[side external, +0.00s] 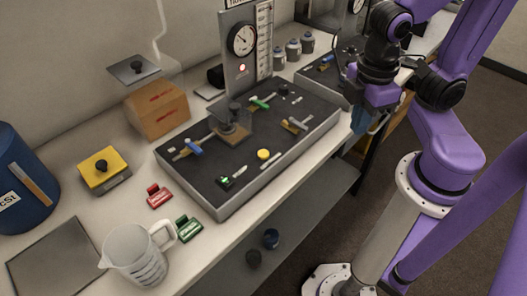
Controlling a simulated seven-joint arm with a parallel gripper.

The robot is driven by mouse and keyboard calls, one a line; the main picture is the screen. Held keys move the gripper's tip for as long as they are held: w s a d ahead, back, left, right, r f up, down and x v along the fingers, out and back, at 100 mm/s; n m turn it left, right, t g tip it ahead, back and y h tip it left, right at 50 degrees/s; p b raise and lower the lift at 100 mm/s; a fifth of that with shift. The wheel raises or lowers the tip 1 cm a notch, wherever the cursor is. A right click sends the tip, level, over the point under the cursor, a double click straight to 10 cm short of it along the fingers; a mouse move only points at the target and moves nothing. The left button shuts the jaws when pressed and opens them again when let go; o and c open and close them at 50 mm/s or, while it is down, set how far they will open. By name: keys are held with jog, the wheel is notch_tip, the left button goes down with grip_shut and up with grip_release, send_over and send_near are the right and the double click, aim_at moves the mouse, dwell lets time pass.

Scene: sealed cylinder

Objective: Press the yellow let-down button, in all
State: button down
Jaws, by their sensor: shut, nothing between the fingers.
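The yellow button (263,155) is a small round cap on the dark top of the grey-edged bench panel (228,207), toward the panel's front edge. Nothing covers it. My gripper (372,108) is shut and empty, up and to the right of the panel, well apart from the button.
Blue (194,148) and green (261,103) valve handles sit on the panel. A gauge board (242,55) with a lit red lamp rises at the back. A measuring jug (137,255), a cardboard box (157,110) and a yellow-topped block (103,168) stand left.

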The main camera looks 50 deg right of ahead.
aim_at(261, 156)
jog(key=w+a+m+h, duration=0.2)
jog(key=w+a+h, duration=0.6)
jog(key=w+a, duration=0.3)
jog(key=shift+w+a+t+h, duration=0.3)
jog(key=shift+w+t+h, duration=0.1)
jog(key=shift+w, duration=1.9)
jog(key=shift+f, duration=4.35)
jog(key=shift+f, duration=0.15)
jog(key=shift+f, duration=0.25)
jog(key=shift+f, duration=0.35)
jog(key=shift+r, duration=0.8)
